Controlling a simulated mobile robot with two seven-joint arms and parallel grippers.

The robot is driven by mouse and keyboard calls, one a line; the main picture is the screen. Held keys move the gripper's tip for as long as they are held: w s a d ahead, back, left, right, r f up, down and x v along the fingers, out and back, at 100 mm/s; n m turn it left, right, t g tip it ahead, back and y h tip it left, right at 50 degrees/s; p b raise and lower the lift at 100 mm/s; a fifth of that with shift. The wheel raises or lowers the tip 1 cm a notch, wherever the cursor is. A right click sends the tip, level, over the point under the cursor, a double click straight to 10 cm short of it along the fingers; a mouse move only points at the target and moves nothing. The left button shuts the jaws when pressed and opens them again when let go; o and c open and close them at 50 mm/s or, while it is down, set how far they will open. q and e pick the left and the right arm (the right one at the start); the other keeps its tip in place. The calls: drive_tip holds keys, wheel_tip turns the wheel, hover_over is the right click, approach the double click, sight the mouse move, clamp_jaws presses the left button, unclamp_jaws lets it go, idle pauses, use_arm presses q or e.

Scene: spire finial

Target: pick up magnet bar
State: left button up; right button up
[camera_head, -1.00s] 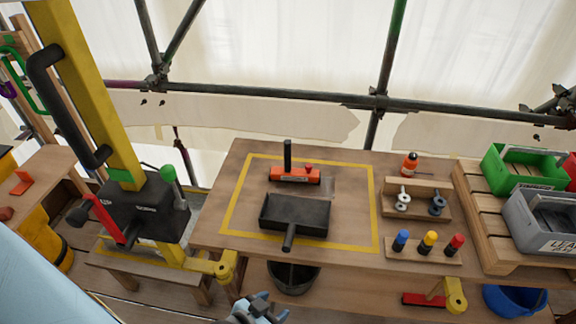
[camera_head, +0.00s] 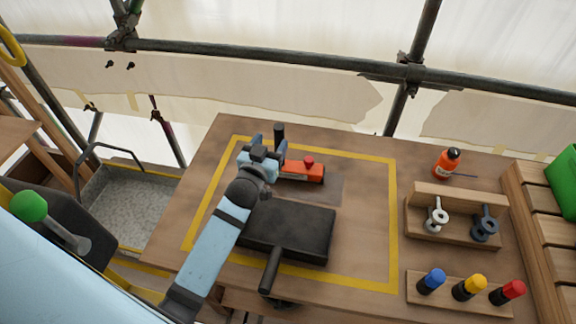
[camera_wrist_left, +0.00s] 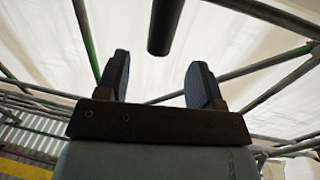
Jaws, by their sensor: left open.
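The magnet bar (camera_head: 303,171) is an orange-red bar with a black upright handle and a small red knob. It lies on the wooden bench inside the yellow taped outline, behind the black pan. My left gripper (camera_head: 268,145) is open beside the handle, at the left end of the bar, and hides part of that end. In the left wrist view my left gripper (camera_wrist_left: 160,75) shows two dark fingers apart. The dark round end of the handle (camera_wrist_left: 165,28) shows beyond the fingertips, in line with the gap. My right gripper is not in view.
A black pan (camera_head: 290,232) with a handle lies just in front of the bar, close under my left arm. To the right stand an orange bottle (camera_head: 447,163), a wooden rack (camera_head: 455,225) with metal eye pieces, and a block (camera_head: 455,298) with coloured knobs.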

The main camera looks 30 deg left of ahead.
sight(281, 126)
use_arm(q)
drive_tip(key=w, duration=0.7)
drive_tip(key=shift+w+a+f+p, duration=0.25)
drive_tip(key=shift+w+a+p, duration=0.1)
drive_tip(key=shift+a+p, duration=0.05)
drive_tip(key=shift+r, duration=0.1)
clamp_jaws()
